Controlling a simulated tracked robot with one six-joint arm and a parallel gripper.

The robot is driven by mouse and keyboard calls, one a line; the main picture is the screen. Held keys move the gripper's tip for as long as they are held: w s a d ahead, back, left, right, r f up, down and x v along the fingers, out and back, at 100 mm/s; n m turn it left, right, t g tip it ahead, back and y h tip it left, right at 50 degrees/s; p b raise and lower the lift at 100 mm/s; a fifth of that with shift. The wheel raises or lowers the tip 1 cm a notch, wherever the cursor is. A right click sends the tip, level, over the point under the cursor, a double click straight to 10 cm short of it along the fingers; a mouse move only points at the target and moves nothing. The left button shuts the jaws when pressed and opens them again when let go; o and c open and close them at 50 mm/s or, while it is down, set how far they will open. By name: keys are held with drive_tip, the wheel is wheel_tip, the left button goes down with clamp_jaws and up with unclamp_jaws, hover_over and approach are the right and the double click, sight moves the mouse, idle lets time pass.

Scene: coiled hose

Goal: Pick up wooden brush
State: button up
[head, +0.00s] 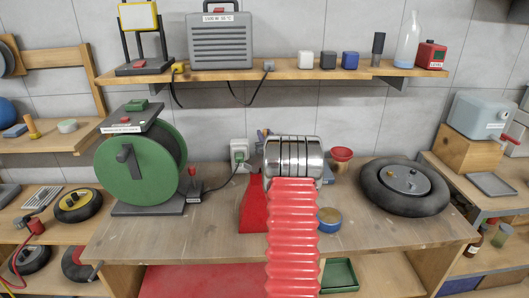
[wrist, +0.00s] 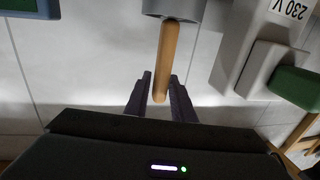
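A light wooden handle (wrist: 168,55), which I take to be the wooden brush, shows in the wrist view, sticking out of a grey round piece (wrist: 174,7) at the top edge. No bristles are visible. My gripper (wrist: 161,74) is open, with one dark finger on each side of the handle near its free end. The gaps are narrow, and I cannot tell whether the fingers touch it. In the head view my silver wrist (head: 292,158) hides the gripper and the handle.
A white 230 V socket (head: 239,152) with a green plug is on the wall close beside my wrist. A green hose reel (head: 138,165) stands left on the bench (head: 180,243). A black tyre (head: 404,187), a blue-rimmed tin (head: 329,220) and a red bowl (head: 342,154) lie right.

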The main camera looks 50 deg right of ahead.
clamp_jaws()
wheel_tip(320, 180, up, 10)
idle(0.8)
idle(0.3)
